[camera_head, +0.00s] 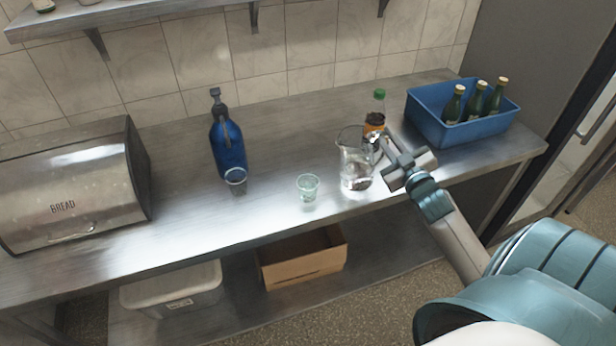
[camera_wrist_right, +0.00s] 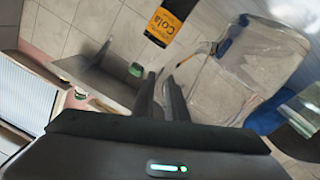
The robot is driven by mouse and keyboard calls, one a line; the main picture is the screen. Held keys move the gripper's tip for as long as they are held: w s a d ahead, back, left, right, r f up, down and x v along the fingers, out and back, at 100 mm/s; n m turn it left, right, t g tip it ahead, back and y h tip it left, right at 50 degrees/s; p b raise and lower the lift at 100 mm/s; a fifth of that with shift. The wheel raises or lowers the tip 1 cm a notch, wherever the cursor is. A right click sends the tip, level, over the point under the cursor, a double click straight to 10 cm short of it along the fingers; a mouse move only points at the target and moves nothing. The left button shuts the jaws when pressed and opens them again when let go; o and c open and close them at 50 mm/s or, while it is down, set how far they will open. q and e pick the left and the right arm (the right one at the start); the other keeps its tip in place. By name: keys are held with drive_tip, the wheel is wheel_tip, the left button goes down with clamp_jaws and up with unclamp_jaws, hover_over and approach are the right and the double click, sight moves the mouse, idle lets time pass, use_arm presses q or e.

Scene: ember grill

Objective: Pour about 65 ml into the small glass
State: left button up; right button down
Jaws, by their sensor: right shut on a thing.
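A clear glass jug (camera_head: 355,168) with some clear liquid low inside stands close to upright near the counter's front edge; I cannot tell if it touches the counter. My right gripper (camera_head: 377,143) is shut on the jug at its handle side. In the right wrist view the jug (camera_wrist_right: 245,75) fills the right part, beside the finger tips (camera_wrist_right: 165,85). A small greenish glass (camera_head: 308,188) stands just left of the jug, apart from it. Another small glass (camera_head: 236,178), bluish, stands farther left. My left gripper is not in view.
A cola bottle (camera_head: 375,117) with a green cap stands behind the jug, close to my gripper. A blue crate (camera_head: 440,127) with green bottles is at right. A blue bottle (camera_head: 228,145) and a bread box (camera_head: 70,190) are at left. The counter (camera_head: 285,135) behind the greenish glass is clear.

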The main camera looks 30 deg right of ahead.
drive_tip(key=shift+d+f+m, duration=0.5)
drive_tip(key=shift+f+m, duration=0.25)
drive_tip(key=shift+m, duration=0.15)
drive_tip(key=shift+a+r, duration=0.1)
drive_tip(key=shift+a, duration=0.05)
